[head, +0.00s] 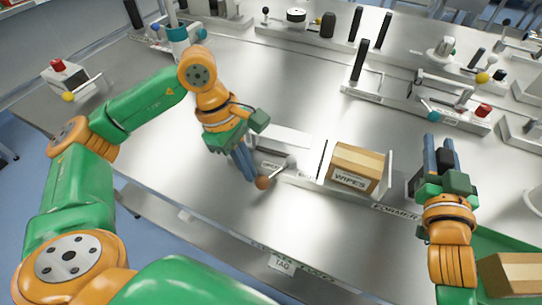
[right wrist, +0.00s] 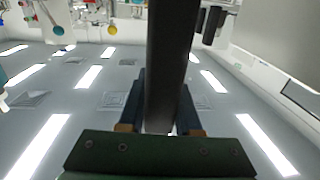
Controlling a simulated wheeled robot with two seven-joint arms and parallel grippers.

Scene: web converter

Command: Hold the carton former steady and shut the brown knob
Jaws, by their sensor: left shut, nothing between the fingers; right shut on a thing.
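The carton former (head: 398,212), marked FORMER, stands on the metal table, with a brown box labelled WIPES (head: 356,168) between its upright plates. The brown knob (head: 263,183) is a ball on the end of a thin rod at the former's left end. My left gripper (head: 248,177) is shut and empty, its fingertips right beside the knob; I cannot tell whether they touch. My right gripper (head: 439,143) is shut on a dark post at the former's right end. In the right wrist view the dark post (right wrist: 168,70) stands between the fingers.
Several fixtures with posts and knobs stand along the back, including one with a red button (head: 482,110). A red-button box (head: 68,75) is at the far left. A green tray (head: 490,240) with a brown carton (head: 510,275) is at the lower right. The table's centre-left is bare.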

